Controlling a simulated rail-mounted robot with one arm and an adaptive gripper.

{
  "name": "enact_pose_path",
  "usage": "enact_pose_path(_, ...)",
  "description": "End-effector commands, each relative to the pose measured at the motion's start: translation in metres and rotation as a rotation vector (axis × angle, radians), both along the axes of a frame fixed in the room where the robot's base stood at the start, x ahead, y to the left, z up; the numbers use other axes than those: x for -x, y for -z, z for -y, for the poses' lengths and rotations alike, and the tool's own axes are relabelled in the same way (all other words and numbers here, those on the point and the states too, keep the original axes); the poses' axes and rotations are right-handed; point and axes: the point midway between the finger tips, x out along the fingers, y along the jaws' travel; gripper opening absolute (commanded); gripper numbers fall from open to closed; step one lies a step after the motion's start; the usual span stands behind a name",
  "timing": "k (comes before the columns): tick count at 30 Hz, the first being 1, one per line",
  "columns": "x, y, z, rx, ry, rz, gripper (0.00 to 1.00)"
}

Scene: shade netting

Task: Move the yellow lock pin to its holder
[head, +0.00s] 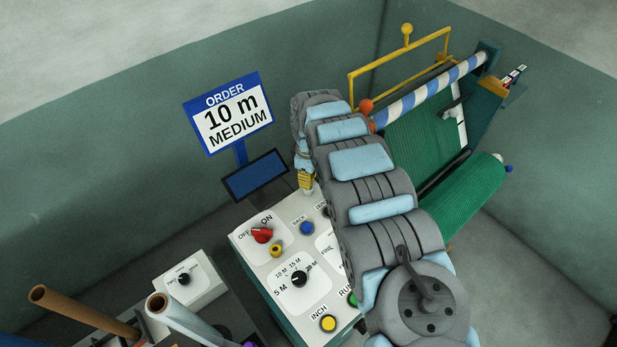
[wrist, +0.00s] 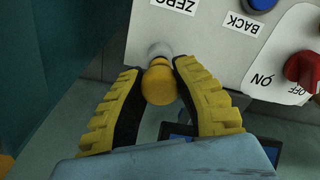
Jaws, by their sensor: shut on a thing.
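The yellow lock pin shows in the wrist view as a round yellow knob (wrist: 158,84) between my two ridged yellow fingers, with a pale grey cylinder just beyond it. I cannot tell whether that cylinder is the pin's shaft or a part on the panel. My gripper (wrist: 161,67) is shut on the knob at the edge of the white control panel (wrist: 215,45), beside the ZERO label. In the head view my gripper (head: 306,181) is at the panel's far edge, and the pin cannot be made out there. I cannot identify the holder.
A green netting roll (head: 465,197) and yellow frame (head: 400,62) are right of my arm.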

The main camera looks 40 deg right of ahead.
Motion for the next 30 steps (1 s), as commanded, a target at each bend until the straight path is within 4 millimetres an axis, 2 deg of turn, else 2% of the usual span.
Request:
enact_pose_path(13, 0.000, 0.012, 0.000, -0.001, 0.000, 0.000, 0.00)
enact_pose_path(22, 0.000, 0.013, 0.000, -0.001, 0.000, 0.000, 0.00)
enact_pose_path(23, 0.000, 0.013, 0.000, -0.001, 0.000, 0.000, 0.32)
enact_pose_path(25, 0.000, 0.013, 0.000, -0.001, 0.000, 0.000, 0.52)
enact_pose_path(30, 0.000, 0.012, 0.000, 0.000, 0.000, 0.000, 0.53)
